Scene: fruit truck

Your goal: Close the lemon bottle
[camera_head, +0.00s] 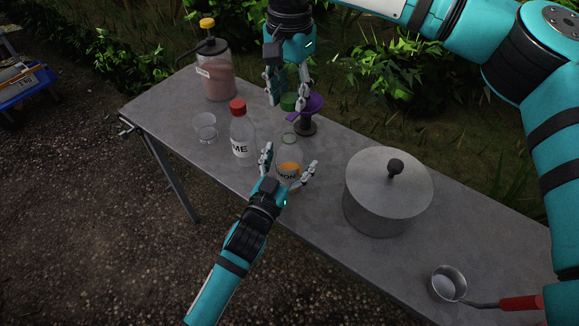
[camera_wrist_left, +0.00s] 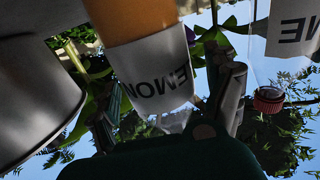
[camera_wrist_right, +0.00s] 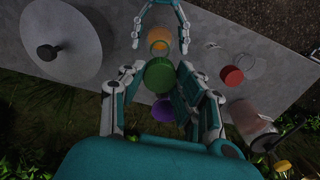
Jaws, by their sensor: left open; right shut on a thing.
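The lemon bottle (camera_head: 288,169) is clear, stands upright on the table with orange contents, and has an open mouth without a cap. My left gripper (camera_head: 290,159) is open, with one finger on either side of the bottle. The left wrist view shows its label (camera_wrist_left: 158,80) upside down and close. My right gripper (camera_head: 286,103) points down, shut on the green cap (camera_head: 288,102), above and beyond the bottle. In the right wrist view the green cap (camera_wrist_right: 158,75) appears just below the bottle's opening (camera_wrist_right: 159,46), apart from it.
A red-capped bottle (camera_head: 242,145) and a glass (camera_head: 206,130) stand left of the lemon bottle. A purple juicer (camera_head: 308,107) is behind it, close to my right gripper. A large lidded pot (camera_head: 380,205) is at right. A ladle (camera_head: 446,288) lies farther right. A dispenser (camera_head: 217,75) stands far left.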

